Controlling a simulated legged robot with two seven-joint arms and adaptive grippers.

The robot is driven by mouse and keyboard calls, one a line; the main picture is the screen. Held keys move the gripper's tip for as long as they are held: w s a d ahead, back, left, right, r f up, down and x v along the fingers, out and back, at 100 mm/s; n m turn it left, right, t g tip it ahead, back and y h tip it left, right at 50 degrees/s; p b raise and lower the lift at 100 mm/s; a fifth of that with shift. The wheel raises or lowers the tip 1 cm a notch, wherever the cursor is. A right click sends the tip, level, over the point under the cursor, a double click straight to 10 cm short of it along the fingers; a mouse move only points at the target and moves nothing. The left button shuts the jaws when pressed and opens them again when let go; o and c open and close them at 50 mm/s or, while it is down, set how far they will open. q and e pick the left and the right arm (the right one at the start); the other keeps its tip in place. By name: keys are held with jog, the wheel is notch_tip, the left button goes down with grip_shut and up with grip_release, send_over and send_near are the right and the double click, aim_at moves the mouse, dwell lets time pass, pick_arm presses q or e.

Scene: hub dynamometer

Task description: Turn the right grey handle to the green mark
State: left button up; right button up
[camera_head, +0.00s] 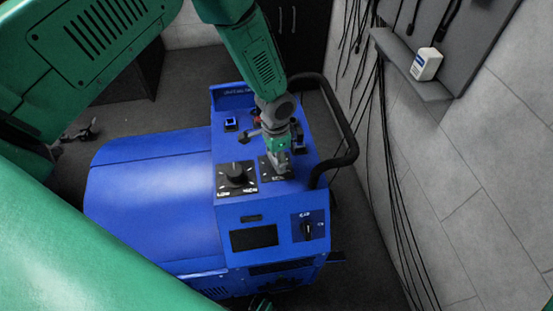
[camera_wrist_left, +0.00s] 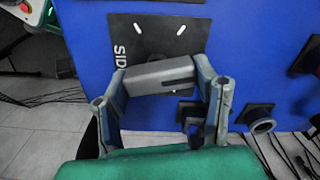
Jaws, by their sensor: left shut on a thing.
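My left gripper (camera_head: 277,158) reaches down from above onto the right dial plate (camera_head: 264,165) on top of the blue machine. In the left wrist view, my left gripper (camera_wrist_left: 162,86) has one finger at each end of a grey bar-shaped handle (camera_wrist_left: 158,76) and is shut on it. The handle lies almost level in that picture, tilted slightly up to the right. Behind it is a black plate (camera_wrist_left: 150,40) with white marks and lettering that reads "SID". I cannot make out a green mark on the plate. My right gripper is not in view.
A black knob (camera_head: 236,174) on a plate with LOW lettering sits just left of the gripper. A smaller switch (camera_head: 307,230) and a dark display (camera_head: 254,237) are on the front. A black rail (camera_head: 347,130) curves along the right side. Cables (camera_head: 385,160) hang by the wall.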

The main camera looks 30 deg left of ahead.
aim_at(275, 157)
pick_arm(q)
jog(key=shift+m, duration=1.3)
jog(key=o, duration=1.2)
jog(key=shift+a, duration=0.1)
jog(key=shift+r, duration=0.15)
notch_tip(275, 157, up, 12)
jog(key=shift+f, duration=0.15)
